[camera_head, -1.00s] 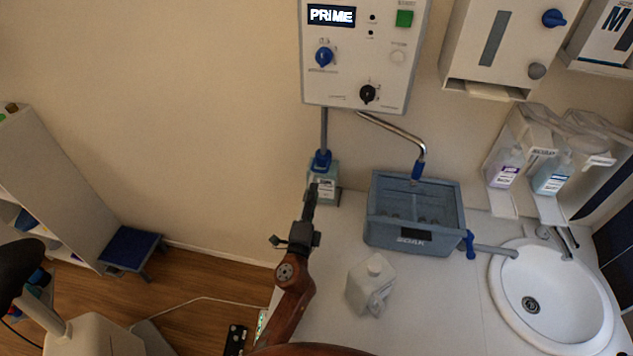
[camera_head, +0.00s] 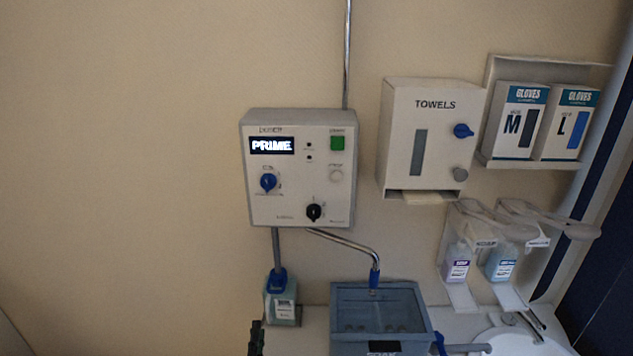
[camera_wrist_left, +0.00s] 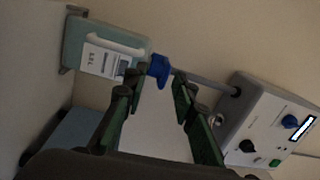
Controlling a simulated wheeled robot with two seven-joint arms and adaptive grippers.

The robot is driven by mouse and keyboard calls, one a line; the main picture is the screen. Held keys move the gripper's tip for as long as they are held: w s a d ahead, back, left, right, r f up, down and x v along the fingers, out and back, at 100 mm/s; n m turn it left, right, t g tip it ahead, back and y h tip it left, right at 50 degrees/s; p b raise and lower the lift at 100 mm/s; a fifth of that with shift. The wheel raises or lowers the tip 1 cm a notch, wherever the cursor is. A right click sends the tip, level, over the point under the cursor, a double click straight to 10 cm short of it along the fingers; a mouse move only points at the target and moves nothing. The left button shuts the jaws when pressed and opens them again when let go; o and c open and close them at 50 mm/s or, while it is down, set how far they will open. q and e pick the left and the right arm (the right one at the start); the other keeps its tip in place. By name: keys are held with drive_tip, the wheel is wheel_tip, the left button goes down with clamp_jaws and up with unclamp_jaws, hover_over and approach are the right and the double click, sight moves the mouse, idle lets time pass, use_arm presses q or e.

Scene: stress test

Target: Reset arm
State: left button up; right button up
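My left gripper (camera_head: 256,338) shows only as a dark tip at the bottom edge of the head view, below the teal bottle (camera_head: 282,304). In the left wrist view the left gripper (camera_wrist_left: 155,88) has its two green-lined fingers spread apart, with nothing held between them. The teal bottle (camera_wrist_left: 88,50) with a white label lies past the fingertips there, and its blue fitting (camera_wrist_left: 159,68) appears just beyond the gap. The rest of my left arm is out of the head view. My right gripper is in neither view.
A wall-mounted control box (camera_head: 298,170) reads PRIME, with a pipe over a grey-blue soak basin (camera_head: 345,318). A towel dispenser (camera_head: 400,110), glove boxes (camera_head: 522,120), soap bottles (camera_head: 458,262) and a white sink (camera_head: 510,344) are at right. The wall at left is bare.

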use_arm(q)
drive_tip(key=s+a+f+n+g+y, duration=0.2)
drive_tip(key=s+a+f+n+g, duration=0.25)
drive_tip(key=s+a+f, duration=0.35)
drive_tip(key=s+a+f+n+g+y, duration=0.25)
drive_tip(key=s+a+f+n, duration=0.35)
drive_tip(key=a, duration=0.4)
drive_tip(key=s+d+f+n+g+h, duration=0.1)
drive_tip(key=s+f+n+g+h, duration=0.3)
drive_tip(key=s, duration=0.8)
drive_tip(key=s+f+n+g+h, duration=0.15)
drive_tip(key=s+f+g, duration=0.4)
drive_tip(key=s, duration=0.55)
wheel_tip(320, 180, down, 29)
drive_tip(key=s+d, duration=0.1)
drive_tip(key=s, duration=0.1)
drive_tip(key=s+f+m+g, duration=0.1)
drive_tip(key=s+f, duration=1.7)
drive_tip(key=s, duration=0.1)
drive_tip(key=shift+s+d+f, duration=0.2)
drive_tip(key=shift+s+f, duration=0.05)
drive_tip(key=shift+f, duration=0.1)
drive_tip(key=shift+g, duration=0.25)
